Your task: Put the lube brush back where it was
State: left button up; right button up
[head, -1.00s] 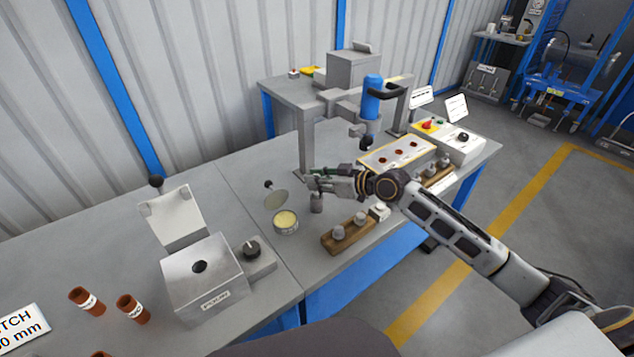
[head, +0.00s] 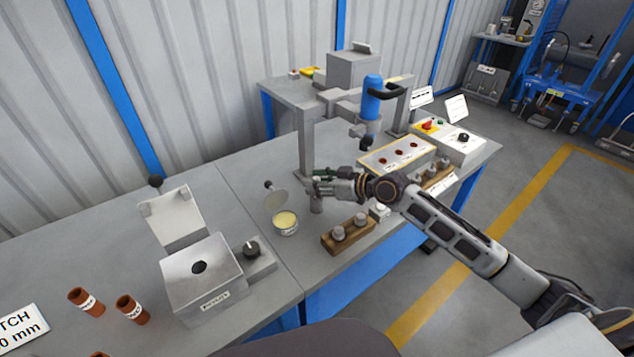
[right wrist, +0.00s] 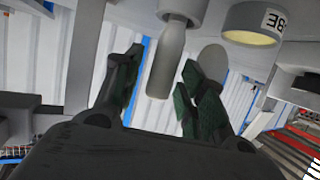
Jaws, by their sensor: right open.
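The lube brush shows in the right wrist view as a grey handle (right wrist: 165,68), its end meeting a small grey cup (right wrist: 182,8). My right gripper (right wrist: 162,62) is open, with its dark green fingers on either side of the handle; a gap shows by each finger. In the head view my right gripper (head: 322,187) is just above the small grey cup (head: 317,207) and mostly hides the brush. The lube tin (head: 285,223), with yellow contents, stands left of the cup; it also shows in the right wrist view (right wrist: 252,24). My left gripper is not in view.
A wooden block with grey pegs (head: 348,236) lies in front of the cup. A press frame (head: 305,142) with a blue cylinder (head: 372,98) stands behind. Bare table lies behind the tin.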

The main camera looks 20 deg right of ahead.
jog(key=shift+r, duration=0.1)
jog(key=shift+s+d+r, duration=0.1)
jog(key=shift+s+d, duration=0.2)
jog(key=shift+d, duration=0.05)
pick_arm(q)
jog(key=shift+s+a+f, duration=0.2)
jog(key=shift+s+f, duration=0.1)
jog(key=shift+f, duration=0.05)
pick_arm(e)
jog(key=v, duration=1.1)
dwell(0.5)
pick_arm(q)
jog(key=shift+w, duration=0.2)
pick_arm(e)
jog(key=shift+r, duration=0.15)
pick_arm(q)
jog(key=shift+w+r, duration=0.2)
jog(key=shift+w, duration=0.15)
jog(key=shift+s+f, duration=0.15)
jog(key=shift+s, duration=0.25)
pick_arm(e)
jog(key=shift+c, duration=0.2)
dwell(0.4)
